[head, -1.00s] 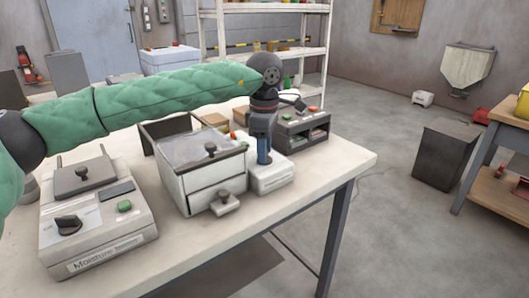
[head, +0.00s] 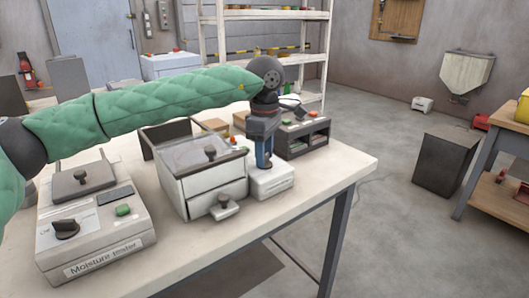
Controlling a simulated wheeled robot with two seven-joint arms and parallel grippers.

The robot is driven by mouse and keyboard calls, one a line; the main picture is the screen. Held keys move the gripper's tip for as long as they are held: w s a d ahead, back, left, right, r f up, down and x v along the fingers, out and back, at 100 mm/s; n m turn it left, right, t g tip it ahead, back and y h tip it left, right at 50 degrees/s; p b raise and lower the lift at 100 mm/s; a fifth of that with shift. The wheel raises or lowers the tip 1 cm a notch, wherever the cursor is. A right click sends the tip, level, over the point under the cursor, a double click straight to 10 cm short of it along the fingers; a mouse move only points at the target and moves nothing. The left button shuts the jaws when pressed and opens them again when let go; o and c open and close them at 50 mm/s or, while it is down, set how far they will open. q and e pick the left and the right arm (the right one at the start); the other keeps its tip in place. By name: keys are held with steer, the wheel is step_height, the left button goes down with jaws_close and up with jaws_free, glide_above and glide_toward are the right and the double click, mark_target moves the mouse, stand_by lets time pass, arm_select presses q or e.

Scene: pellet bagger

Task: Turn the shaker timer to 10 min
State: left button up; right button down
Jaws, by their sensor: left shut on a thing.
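A small white box (head: 272,184) with a faint label on its front, which looks like the shaker timer, stands on the light table. My left gripper (head: 264,163) points straight down onto its top and is shut on what appears to be the timer knob. The fingers hide the knob, so its pointer and the dial setting do not show. My right gripper is not in view.
A white box with drawers (head: 205,178) stands close on the left of the timer. A moisture tester (head: 95,225) is at the front left. A grey open-fronted unit (head: 303,138) stands behind right. The table's right end is bare.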

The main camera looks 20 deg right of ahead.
arm_select(q)
steer(key=o, duration=1)
steer(key=shift+r, duration=0.15)
